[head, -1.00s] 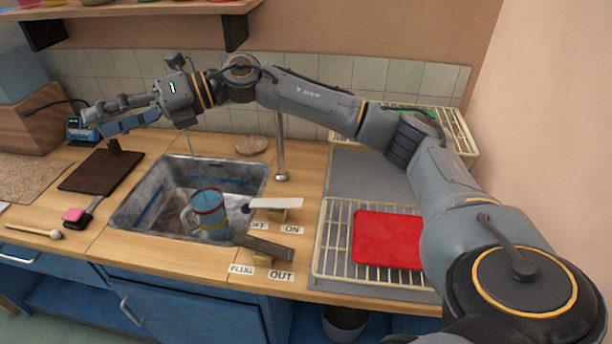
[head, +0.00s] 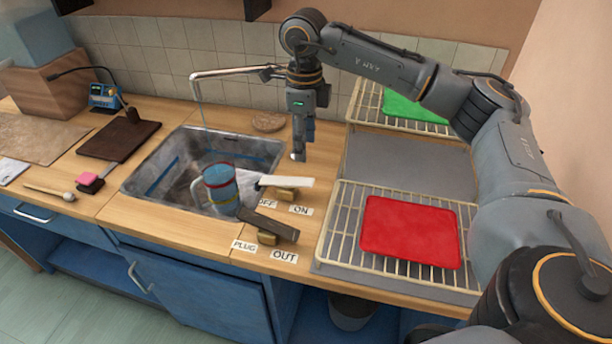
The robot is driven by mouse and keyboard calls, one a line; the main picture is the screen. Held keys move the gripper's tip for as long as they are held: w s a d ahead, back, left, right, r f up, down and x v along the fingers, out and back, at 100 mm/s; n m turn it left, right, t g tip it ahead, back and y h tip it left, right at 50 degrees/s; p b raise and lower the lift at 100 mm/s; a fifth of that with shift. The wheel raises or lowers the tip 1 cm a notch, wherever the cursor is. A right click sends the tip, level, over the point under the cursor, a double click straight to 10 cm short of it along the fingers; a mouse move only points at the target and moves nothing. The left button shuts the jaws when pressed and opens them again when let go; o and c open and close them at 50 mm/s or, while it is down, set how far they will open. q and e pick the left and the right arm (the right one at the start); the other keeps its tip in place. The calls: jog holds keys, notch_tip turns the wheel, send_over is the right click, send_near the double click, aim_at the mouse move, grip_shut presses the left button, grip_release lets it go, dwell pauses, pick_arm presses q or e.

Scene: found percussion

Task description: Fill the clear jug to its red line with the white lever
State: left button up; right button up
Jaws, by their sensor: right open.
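The clear jug (head: 220,190) stands upright in the metal sink (head: 165,165), with a red line around it and a bluish tint inside. A thin pale stream (head: 205,135) runs down from the tap spout (head: 225,72) toward the jug's mouth. The white lever (head: 287,182) lies across a small wooden block behind the OFF and ON labels (head: 301,210). My right gripper (head: 299,157) points down, open and empty, behind and above the white lever, apart from it. The exact level in the jug is hard to read. My left gripper is out of view.
A dark lever (head: 268,223) with PLUG and OUT labels (head: 284,256) sits in front of the white one. A red mat (head: 410,231) lies on a wire rack (head: 340,225) at right. A brush, a mallet (head: 50,192) and a dark board (head: 120,139) lie left.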

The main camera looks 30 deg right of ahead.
aim_at(304, 181)
notch_tip(304, 181, down, 11)
jog(key=shift+r+p, duration=0.1)
jog(key=shift+p, duration=0.55)
grip_shut()
jog(key=shift+w+a+r, duration=0.1)
jog(key=shift+r, duration=0.15)
jog(key=shift+w+r+g+h+p, duration=0.1)
jog(key=shift+g+h+p, duration=0.35)
jog(key=shift+g+h, duration=0.05)
grip_release()
